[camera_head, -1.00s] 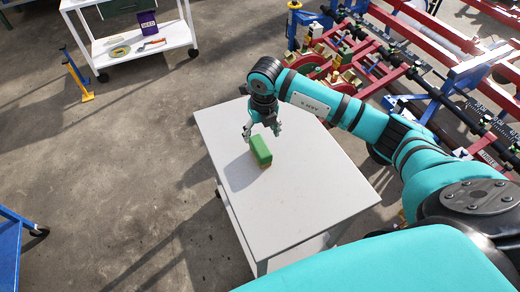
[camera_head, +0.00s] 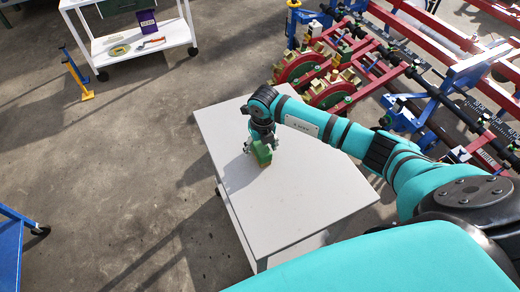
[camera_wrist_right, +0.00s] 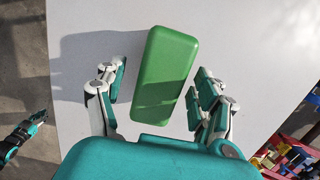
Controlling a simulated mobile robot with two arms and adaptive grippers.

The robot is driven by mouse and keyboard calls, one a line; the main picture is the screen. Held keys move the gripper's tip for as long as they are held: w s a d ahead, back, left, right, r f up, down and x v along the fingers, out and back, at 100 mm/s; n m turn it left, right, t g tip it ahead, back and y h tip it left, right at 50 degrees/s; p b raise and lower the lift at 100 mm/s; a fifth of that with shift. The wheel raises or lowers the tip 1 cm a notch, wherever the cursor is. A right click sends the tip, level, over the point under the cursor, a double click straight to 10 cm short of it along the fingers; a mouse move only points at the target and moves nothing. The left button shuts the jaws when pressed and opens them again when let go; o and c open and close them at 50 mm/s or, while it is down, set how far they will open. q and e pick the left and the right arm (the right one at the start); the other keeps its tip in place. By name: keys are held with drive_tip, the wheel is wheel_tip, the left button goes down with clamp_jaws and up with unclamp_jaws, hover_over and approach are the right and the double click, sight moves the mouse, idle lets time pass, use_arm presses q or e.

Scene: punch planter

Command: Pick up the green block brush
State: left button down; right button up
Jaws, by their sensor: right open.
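The green block brush (camera_head: 261,152) rests on the white table top (camera_head: 305,190) near its far left part. In the right wrist view the green block brush (camera_wrist_right: 165,75) lies lengthwise between the two fingers, with a gap visible on each side. My right gripper (camera_head: 259,147) points down over the brush. In the wrist view the right gripper (camera_wrist_right: 158,95) is open, with one finger on each side of the brush. The underside of the brush is mostly hidden.
A white cart (camera_head: 135,45) with a purple box, a ring and a tool stands at the back left. A red and blue machine frame (camera_head: 400,75) stands behind the table to the right. A blue cart edge (camera_head: 10,250) shows at the left. Much of the table top is clear.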

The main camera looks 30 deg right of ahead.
sight(260, 145)
drive_tip(key=shift+f, duration=0.25)
idle(0.5)
drive_tip(key=c, duration=1.3)
drive_tip(key=shift+c, duration=0.2)
drive_tip(key=shift+r, duration=0.1)
drive_tip(key=shift+r, duration=0.2)
drive_tip(key=shift+w+r, duration=0.1)
drive_tip(key=shift+r, duration=0.1)
drive_tip(key=r, duration=0.3)
drive_tip(key=shift+s+b, duration=0.3)
drive_tip(key=shift+s, duration=0.05)
drive_tip(key=s+a+r+b, duration=0.1)
drive_tip(key=s+a, duration=0.2)
drive_tip(key=s, duration=1.2)
drive_tip(key=shift+r, duration=0.3)
